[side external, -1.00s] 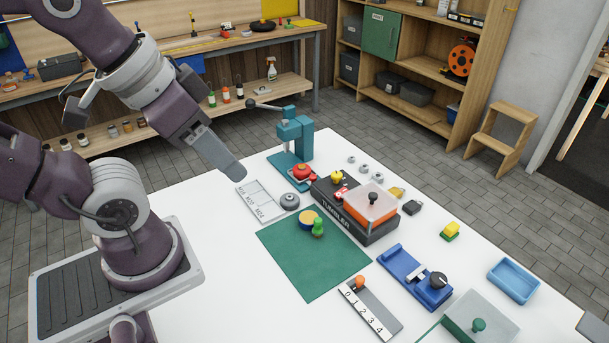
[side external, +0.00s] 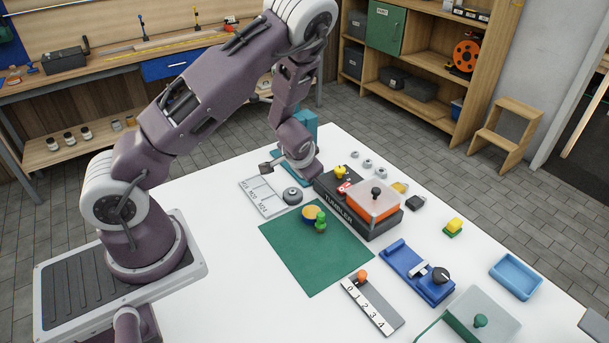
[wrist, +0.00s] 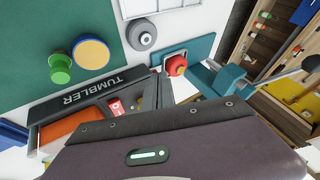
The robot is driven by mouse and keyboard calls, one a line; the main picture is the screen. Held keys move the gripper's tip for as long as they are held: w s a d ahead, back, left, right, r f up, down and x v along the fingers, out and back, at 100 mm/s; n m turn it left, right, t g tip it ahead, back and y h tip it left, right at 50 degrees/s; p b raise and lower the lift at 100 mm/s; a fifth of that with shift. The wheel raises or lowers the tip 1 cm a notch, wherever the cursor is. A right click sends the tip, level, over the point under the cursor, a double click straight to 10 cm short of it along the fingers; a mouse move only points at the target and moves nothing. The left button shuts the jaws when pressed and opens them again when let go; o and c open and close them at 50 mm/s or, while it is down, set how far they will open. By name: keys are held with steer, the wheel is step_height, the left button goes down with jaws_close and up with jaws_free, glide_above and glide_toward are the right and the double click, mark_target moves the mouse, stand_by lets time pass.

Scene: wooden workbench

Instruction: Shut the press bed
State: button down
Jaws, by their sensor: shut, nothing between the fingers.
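The teal press (side external: 306,122) stands at the back of the white table, partly hidden behind my arm in the side view. In the wrist view its teal base (wrist: 200,48) shows, with a red knob (wrist: 176,66) on a small plate at the base's near end. I take that plate for the press bed; how far out it sits is hard to tell. My gripper (wrist: 163,92) is shut and empty, pointing down close beside the red knob. I cannot tell whether they touch. In the side view my arm hides the knob and bed.
The black tumbler box (side external: 338,209) with its orange part stands right next to my gripper. A grey round knob (side external: 292,195) and a labelled tray (side external: 262,198) lie to the left.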

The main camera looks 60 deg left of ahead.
mark_target(287, 169)
steer(key=x, duration=0.9)
steer(key=shift+a+f, duration=0.1)
steer(key=shift+f, duration=0.15)
steer(key=a, duration=0.9)
steer(key=shift+a, duration=0.4)
steer(key=s+d+r+n+t+h, duration=0.15)
steer(key=s+d+r, duration=0.35)
steer(key=d+r, duration=0.8)
steer(key=s+d+r+m+g+h, duration=0.15)
steer(key=s+d+r, duration=0.25)
steer(key=d+r, duration=0.85)
steer(key=s+d+r+h, duration=0.1)
steer(key=s+d+r, duration=0.1)
steer(key=s, duration=0.4)
steer(key=s+d+r+h, duration=0.1)
steer(key=s+d+r, duration=0.2)
steer(key=s, duration=0.4)
steer(key=s+d+r+m+t, duration=0.1)
steer(key=s+d+r, duration=0.1)
steer(key=s+r, duration=0.2)
steer(key=shift+s+d+r+h, duration=0.15)
steer(key=shift+s+r+h, duration=0.2)
steer(key=shift+s, duration=0.85)
